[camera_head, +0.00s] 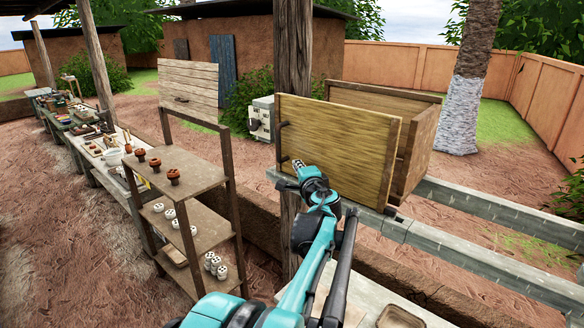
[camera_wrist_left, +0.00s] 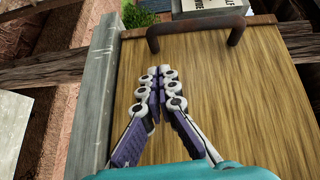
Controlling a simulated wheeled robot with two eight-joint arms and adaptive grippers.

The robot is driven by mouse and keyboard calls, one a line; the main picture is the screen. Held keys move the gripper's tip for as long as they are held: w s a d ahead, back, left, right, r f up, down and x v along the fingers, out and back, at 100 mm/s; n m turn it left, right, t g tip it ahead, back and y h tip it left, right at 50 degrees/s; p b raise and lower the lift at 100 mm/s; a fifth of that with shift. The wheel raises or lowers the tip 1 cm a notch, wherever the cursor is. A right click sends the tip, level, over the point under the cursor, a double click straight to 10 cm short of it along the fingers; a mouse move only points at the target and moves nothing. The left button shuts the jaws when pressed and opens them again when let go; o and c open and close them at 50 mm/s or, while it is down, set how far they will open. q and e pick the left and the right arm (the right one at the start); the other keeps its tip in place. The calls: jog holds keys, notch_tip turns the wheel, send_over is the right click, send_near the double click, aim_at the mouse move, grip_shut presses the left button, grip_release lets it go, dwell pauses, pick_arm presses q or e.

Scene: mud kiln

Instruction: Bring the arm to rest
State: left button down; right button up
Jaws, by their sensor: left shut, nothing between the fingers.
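My left gripper (camera_head: 298,164) is in front of the wooden door panel (camera_head: 335,155) of a box on a stone ledge. In the left wrist view its fingers (camera_wrist_left: 160,72) meet at the tips and hold nothing. The panel (camera_wrist_left: 240,100) fills most of that view behind them. A brown metal handle (camera_wrist_left: 195,30) on the panel lies beyond the fingertips, apart from them. My left arm reaches up from the bottom of the head view. My right gripper does not show.
A wooden shelf rack (camera_head: 185,178) with red-brown and white pieces stands left of my arm. A wooden post (camera_head: 293,70) rises behind the panel. Stone rails (camera_head: 480,265) run to the right. A shallow tray (camera_head: 400,317) lies at the bottom. A long workbench (camera_head: 90,150) is far left.

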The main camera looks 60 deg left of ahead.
pick_arm(q)
jog(key=f+b+v, duration=0.1)
jog(key=v, duration=0.9)
jog(key=s+d+f+n+h+b, duration=0.1)
jog(key=s+d+f+h+b, duration=0.1)
jog(key=d+f+h+b, duration=0.3)
jog(key=s+d+f+n+t+h+b, duration=0.1)
jog(key=d+f+h+b, duration=0.4)
jog(key=d+f+b, duration=0.9)
jog(key=s+d+f+n+h+b, duration=0.1)
jog(key=s+d+f+h+b, duration=0.2)
jog(key=d+f, duration=1.9)
notch_tip(320, 180, down, 13)
jog(key=h+b, duration=0.3)
jog(key=b, duration=0.4)
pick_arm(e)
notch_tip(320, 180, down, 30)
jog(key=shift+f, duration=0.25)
